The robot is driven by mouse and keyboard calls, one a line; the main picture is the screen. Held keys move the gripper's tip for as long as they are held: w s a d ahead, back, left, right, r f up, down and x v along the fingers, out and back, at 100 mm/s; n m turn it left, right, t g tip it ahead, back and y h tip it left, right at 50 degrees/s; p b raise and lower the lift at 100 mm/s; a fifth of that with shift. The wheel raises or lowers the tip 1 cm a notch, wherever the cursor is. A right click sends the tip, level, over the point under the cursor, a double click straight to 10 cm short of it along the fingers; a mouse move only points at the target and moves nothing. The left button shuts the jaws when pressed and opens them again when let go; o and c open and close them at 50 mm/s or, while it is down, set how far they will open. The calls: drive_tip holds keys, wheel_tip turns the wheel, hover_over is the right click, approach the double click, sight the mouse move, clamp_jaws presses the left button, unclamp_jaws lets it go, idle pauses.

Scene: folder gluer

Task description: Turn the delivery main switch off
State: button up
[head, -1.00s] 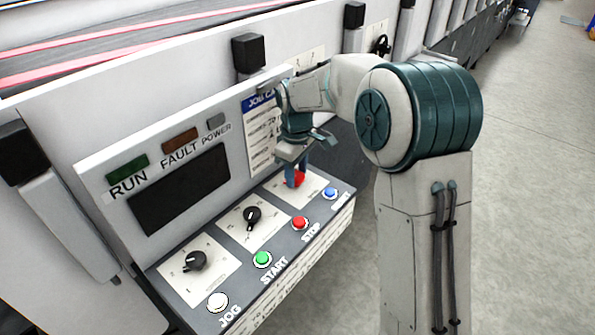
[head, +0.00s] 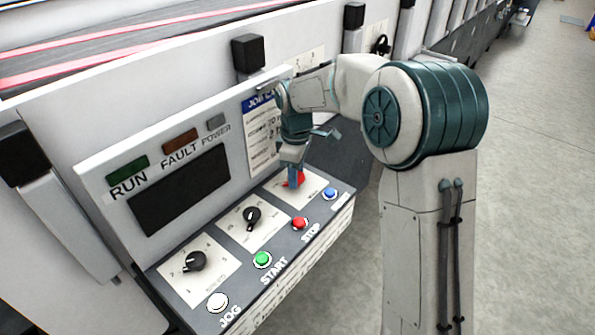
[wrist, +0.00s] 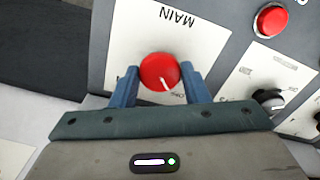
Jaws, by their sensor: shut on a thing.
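The delivery main switch is a red round knob (wrist: 160,72) with a white pointer line, on a white plate (wrist: 215,40) lettered MAIN in the wrist view. In the head view the red knob (head: 300,178) is partly hidden behind my gripper (head: 294,180), at the far right end of the sloped control panel. In the wrist view the two blue fingers of my gripper (wrist: 160,82) stand on either side of the knob and are shut on it. The pointer line points down and slightly right, toward small lettering partly too small to read.
Close to the knob are the red STOP button (head: 300,223) and blue button (head: 330,193). Two black selector knobs, one here (head: 252,215), the green START button (head: 262,259) and white JOG button (head: 217,302) lie further left. Clear floor is at right.

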drive_tip(key=o, duration=1)
drive_tip(key=shift+s+a, duration=0.1)
drive_tip(key=shift+a, duration=0.1)
drive_tip(key=shift+c, duration=0.2)
drive_tip(key=shift+d, duration=0.1)
wheel_tip(320, 180, up, 14)
drive_tip(key=shift+b, duration=0.45)
drive_tip(key=s+d+f+m+t, duration=0.1)
drive_tip(key=s+d+f+m, duration=0.1)
drive_tip(key=s+d+m, duration=0.3)
drive_tip(key=s+d+f+m+t, duration=0.1)
drive_tip(key=s+d+f+m, duration=0.2)
drive_tip(key=s, duration=0.9)
drive_tip(key=s+d+f+m+t, duration=0.1)
drive_tip(key=s+d+f+m, duration=0.2)
drive_tip(key=s+d+m, duration=0.4)
drive_tip(key=shift+s+d, duration=0.95)
drive_tip(key=shift+s, duration=0.15)
